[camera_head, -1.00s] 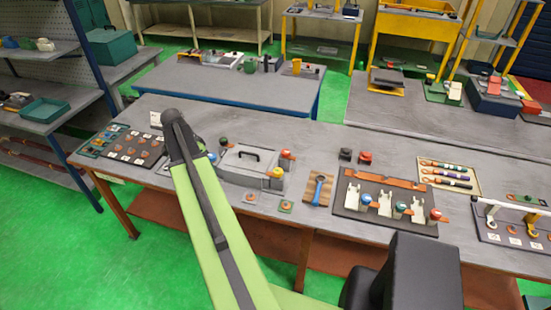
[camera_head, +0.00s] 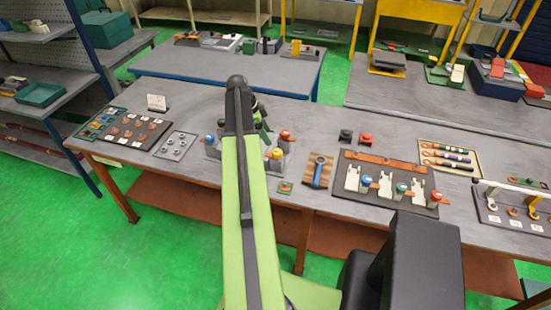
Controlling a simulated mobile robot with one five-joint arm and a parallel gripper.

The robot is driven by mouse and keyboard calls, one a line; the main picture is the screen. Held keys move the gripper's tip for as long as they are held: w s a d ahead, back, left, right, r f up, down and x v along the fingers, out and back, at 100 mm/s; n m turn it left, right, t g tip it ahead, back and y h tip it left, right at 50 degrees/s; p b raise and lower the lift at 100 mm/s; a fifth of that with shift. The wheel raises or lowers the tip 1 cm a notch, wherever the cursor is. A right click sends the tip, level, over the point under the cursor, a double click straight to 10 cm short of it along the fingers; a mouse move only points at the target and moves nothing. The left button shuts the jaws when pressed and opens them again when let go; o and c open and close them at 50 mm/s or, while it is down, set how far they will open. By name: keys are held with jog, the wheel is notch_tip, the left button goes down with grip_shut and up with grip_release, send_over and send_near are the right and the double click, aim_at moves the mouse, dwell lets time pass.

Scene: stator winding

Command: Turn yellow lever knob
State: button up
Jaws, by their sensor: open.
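The yellow lever knob (camera_head: 277,153) stands at the front of a grey panel on the workbench, just right of my arm. A red lever knob (camera_head: 286,134) is behind it on the same panel, and a blue knob (camera_head: 209,138) shows left of my arm. My raised green and black arm crosses the panel and hides its middle. A small green and dark part of my arm shows beyond the elbow, above the panel's back. My gripper's fingertips are hidden behind the arm, so their distance from the yellow knob does not show.
A wooden block with a blue-handled tool (camera_head: 319,170) lies right of the panel. A dark board with several coloured knobs (camera_head: 347,200) is farther right. A grey plate with round parts (camera_head: 165,152) is on the left. Bare bench (camera_head: 185,98) shows behind.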

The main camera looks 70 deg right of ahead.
aim_at(277, 152)
jog(key=b+x, duration=0.3)
jog(key=x, duration=0.2)
jog(key=b+x, duration=0.4)
jog(key=x, duration=0.1)
jog(key=shift+w+a, duration=0.1)
jog(key=shift+w, duration=0.15)
jog(key=shift+s+f+b, duration=0.2)
jog(key=shift+f+b, duration=0.05)
jog(key=shift+b, duration=0.25)
jog(key=shift+r, duration=0.1)
grip_shut()
